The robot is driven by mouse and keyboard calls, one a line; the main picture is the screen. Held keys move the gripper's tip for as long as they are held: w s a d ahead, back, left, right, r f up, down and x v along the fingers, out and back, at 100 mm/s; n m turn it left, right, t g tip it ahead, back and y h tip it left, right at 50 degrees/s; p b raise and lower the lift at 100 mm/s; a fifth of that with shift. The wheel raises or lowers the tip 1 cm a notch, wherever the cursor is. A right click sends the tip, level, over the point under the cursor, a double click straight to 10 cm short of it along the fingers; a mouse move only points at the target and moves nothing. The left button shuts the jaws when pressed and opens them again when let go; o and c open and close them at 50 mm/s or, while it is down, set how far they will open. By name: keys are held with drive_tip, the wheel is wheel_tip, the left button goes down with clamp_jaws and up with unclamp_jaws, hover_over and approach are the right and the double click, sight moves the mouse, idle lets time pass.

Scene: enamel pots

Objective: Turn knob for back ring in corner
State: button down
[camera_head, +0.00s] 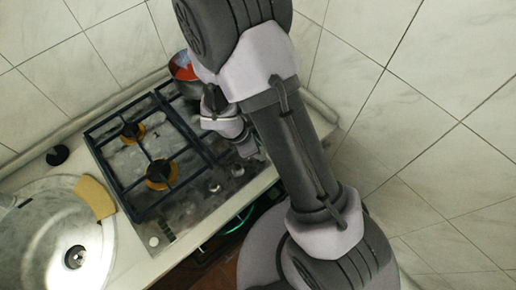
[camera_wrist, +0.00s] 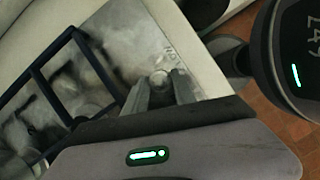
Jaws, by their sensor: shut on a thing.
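The silver stovetop (camera_head: 190,215) has a dark blue grate (camera_head: 145,208) and small knobs along its front edge. Two of these knobs, one (camera_head: 238,170) and another (camera_head: 213,186), show below my arm. In the wrist view, my gripper (camera_wrist: 161,88) points down at the stovetop (camera_wrist: 125,35). Its two fingers are shut on a small silver knob (camera_wrist: 160,76), whose top shows between the fingertips. In the head view my gripper (camera_head: 254,152) is partly hidden by my arm. My arm also covers the right end of the stovetop.
A pot (camera_head: 187,88) with red contents stands at the back in the corner, partly behind my arm. Two burners with orange-brown rings (camera_head: 160,174) are uncovered. A round sink (camera_head: 45,245) with a yellow cloth or sponge (camera_head: 95,198) is at left. Tiled walls close in behind and right.

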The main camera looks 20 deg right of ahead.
drive_tip(key=c, duration=1)
unclamp_jaws()
drive_tip(key=shift+c, duration=0.2)
drive_tip(key=shift+r, duration=0.1)
drive_tip(key=p+v, duration=0.6)
drive_tip(key=v, duration=1.1)
drive_tip(key=shift+a+p, duration=0.15)
drive_tip(key=shift+p, duration=0.15)
drive_tip(key=shift+r, duration=0.1)
